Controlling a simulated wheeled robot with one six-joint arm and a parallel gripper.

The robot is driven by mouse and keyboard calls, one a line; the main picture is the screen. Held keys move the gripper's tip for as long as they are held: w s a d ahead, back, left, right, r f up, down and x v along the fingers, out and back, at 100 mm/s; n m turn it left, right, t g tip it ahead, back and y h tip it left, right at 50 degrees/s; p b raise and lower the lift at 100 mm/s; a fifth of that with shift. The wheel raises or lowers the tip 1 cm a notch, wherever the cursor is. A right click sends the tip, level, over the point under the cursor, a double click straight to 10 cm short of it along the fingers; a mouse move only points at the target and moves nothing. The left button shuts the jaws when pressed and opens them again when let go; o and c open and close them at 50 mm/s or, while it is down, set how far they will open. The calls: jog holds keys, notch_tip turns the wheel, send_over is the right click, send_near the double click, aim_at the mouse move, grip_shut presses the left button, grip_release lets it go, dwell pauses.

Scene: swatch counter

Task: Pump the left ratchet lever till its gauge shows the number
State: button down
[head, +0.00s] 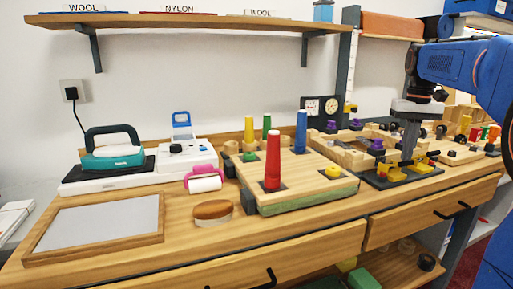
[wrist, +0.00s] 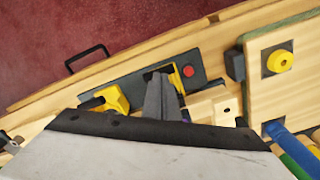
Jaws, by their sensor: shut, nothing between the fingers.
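My gripper (head: 407,156) is shut and empty, pointing down at a dark plate (head: 372,180) near the counter's front edge. Two yellow parts stand on this plate. The left yellow part (head: 391,173) is just beside and below my fingertips; I cannot tell if they touch. The right yellow part (head: 425,166) is a little farther right. In the wrist view, my shut fingers (wrist: 159,84) cover part of one yellow part (wrist: 176,77), beside a red button (wrist: 189,71). The other yellow part (wrist: 114,98) shows to the left. No gauge reading is legible.
Left of the plate is a wooden board (head: 300,163) with tall red, blue, green and yellow pegs. Wooden blocks with purple knobs (head: 377,145) crowd the space behind the plate.

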jog(key=shift+r, duration=3)
jog(key=s+a+f+n+t, duration=0.1)
jog(key=s+a+f, duration=0.4)
jog(key=s, duration=0.3)
jog(key=s+a+f+t, duration=0.1)
jog(key=s+a+f, duration=0.45)
jog(key=s, duration=0.25)
jog(key=s+a+f+n+t, duration=0.1)
jog(key=s+a+f, duration=0.4)
jog(key=s+f, duration=0.9)
notch_tip(320, 180, down, 3)
jog(key=shift+s+a+f+t, duration=0.15)
jog(key=shift+s+f+t, duration=0.05)
jog(key=shift+t, duration=0.7)
jog(key=c, duration=2.5)
grip_release()
